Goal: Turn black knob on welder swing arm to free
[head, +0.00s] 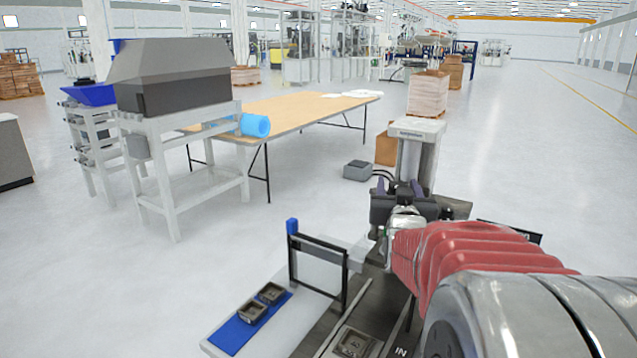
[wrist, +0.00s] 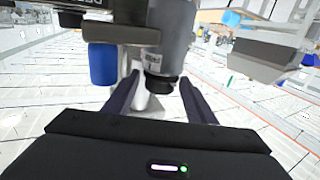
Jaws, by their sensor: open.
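In the wrist view, a small black knob (wrist: 160,85) sits at the end of a grey cylinder (wrist: 169,40) of the welder. My gripper (wrist: 160,98) is open, with one dark finger on each side of the knob's area. I see no clear contact between fingers and knob. In the head view, my gripper (head: 399,188) is in front of the light grey welder column (head: 420,155). The knob and the swing arm cannot be made out there; my arm and gripper cover part of the fixture.
A blue mat (head: 232,335) with small dark parts lies front left. A blue cylinder (wrist: 102,63) hangs close beside my left finger in the wrist view.

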